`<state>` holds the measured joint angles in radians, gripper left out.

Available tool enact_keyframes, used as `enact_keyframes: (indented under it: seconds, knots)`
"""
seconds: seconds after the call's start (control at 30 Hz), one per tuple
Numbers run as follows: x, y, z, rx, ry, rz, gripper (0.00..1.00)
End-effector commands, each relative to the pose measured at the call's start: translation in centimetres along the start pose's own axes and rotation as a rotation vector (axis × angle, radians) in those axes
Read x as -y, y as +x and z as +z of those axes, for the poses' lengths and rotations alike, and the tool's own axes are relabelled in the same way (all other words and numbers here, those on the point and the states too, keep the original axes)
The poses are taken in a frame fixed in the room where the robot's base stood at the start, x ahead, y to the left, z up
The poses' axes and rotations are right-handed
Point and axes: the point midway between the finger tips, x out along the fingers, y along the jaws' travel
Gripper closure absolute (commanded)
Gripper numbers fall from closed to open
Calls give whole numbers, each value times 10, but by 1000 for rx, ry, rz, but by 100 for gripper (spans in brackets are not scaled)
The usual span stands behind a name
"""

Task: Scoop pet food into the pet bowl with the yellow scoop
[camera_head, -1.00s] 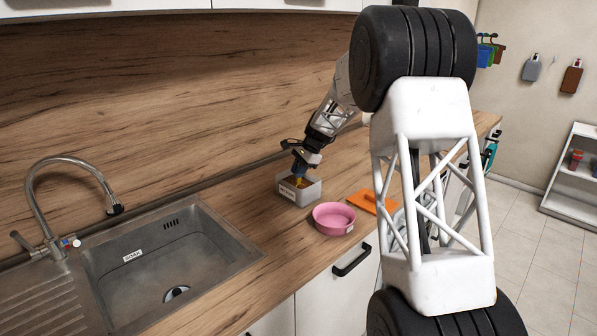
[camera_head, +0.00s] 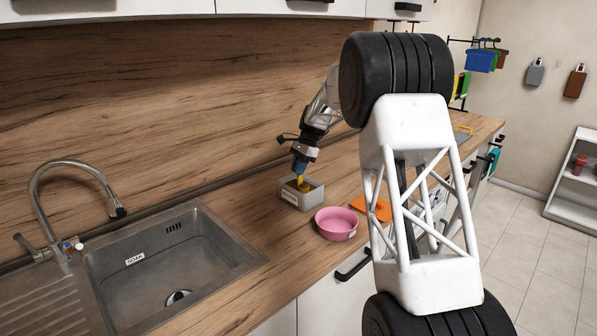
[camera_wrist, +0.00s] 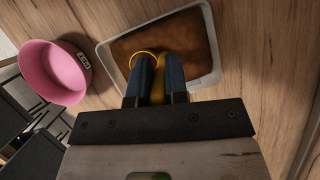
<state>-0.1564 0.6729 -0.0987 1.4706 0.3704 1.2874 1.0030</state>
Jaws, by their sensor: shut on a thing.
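My gripper (camera_head: 301,165) is shut on the yellow scoop (camera_head: 303,185), over the grey container (camera_head: 291,199) on the counter. In the wrist view, the blue fingers (camera_wrist: 159,75) hold the scoop (camera_wrist: 150,58), and its round rim shows at the brown pet food (camera_wrist: 185,45) inside the container (camera_wrist: 214,60). How deep the scoop sits in the food is hidden by the fingers. The pink pet bowl (camera_head: 337,224) stands in front and to the right of the container. In the wrist view, the bowl (camera_wrist: 52,72) is at the left, apart from the container.
An orange board (camera_head: 371,208) lies right of the bowl, partly behind my arm. A steel sink (camera_head: 150,262) with a faucet (camera_head: 75,168) is at the left. The counter's front edge runs close to the bowl. Bare wood lies between sink and container.

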Motion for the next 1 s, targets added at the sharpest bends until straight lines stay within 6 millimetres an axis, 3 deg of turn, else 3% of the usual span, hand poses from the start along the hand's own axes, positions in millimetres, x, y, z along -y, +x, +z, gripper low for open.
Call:
enact_keyframes:
  seconds: [1.0]
  knots:
    - [7, -33, 14, 0, -1, -1, 100]
